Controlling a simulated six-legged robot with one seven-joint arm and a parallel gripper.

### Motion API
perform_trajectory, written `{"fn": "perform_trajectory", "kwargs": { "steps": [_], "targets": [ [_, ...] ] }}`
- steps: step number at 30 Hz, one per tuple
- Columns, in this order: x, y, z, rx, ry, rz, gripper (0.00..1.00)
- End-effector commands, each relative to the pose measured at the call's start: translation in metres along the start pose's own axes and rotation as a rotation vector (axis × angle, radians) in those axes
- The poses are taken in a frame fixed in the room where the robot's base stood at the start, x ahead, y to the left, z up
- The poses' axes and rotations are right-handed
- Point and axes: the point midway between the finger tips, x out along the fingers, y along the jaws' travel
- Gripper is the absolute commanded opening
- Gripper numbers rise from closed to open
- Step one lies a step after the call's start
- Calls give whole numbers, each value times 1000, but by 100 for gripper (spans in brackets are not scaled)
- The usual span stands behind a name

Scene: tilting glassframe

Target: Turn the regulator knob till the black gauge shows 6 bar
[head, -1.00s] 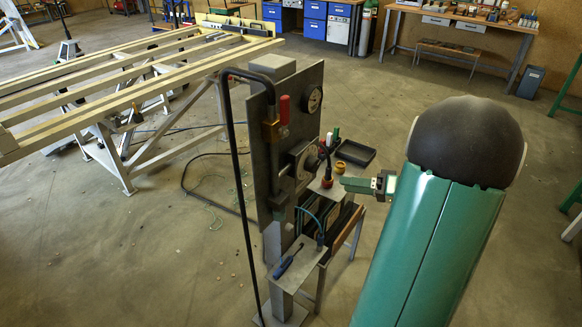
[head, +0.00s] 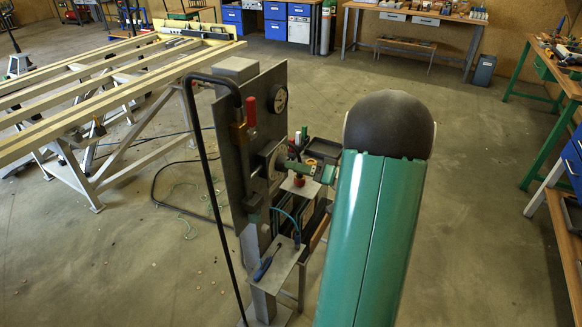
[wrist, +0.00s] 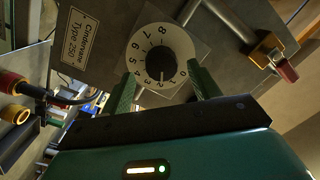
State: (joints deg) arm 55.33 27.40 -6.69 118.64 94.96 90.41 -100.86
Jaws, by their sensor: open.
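In the head view my gripper (head: 288,165) is at the regulator (head: 266,163) on the upright grey panel. In the wrist view the regulator shows as a round pale dial (wrist: 161,50), numbered 0 to 8, with a dark mark near its lower edge. My gripper (wrist: 163,90) is open, its green fingers reaching up on both sides of the dial's lower part. Contact cannot be told. A round dark-rimmed gauge (head: 279,97) sits higher on the panel; its reading is too small to tell.
A red-handled valve (head: 250,112) is on the panel, also in the wrist view (wrist: 287,70). A small shelf (head: 280,270) holds a blue screwdriver (head: 265,266). A black tray (head: 325,148) stands behind.

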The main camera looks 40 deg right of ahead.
Motion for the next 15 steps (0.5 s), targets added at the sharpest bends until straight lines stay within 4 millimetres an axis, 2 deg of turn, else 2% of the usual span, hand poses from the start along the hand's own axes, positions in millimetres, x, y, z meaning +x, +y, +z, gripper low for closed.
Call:
{"fn": "perform_trajectory", "kwargs": {
  "steps": [1, 6, 14, 15],
  "targets": [
    [8, -1, 1, 0, -3, -2, 61],
    [22, -2, 1, 0, -2, -2, 61],
    [24, -1, 1, 0, -2, -1, 61],
    [24, -1, 1, 0, -2, -1, 55]
  ]
}}
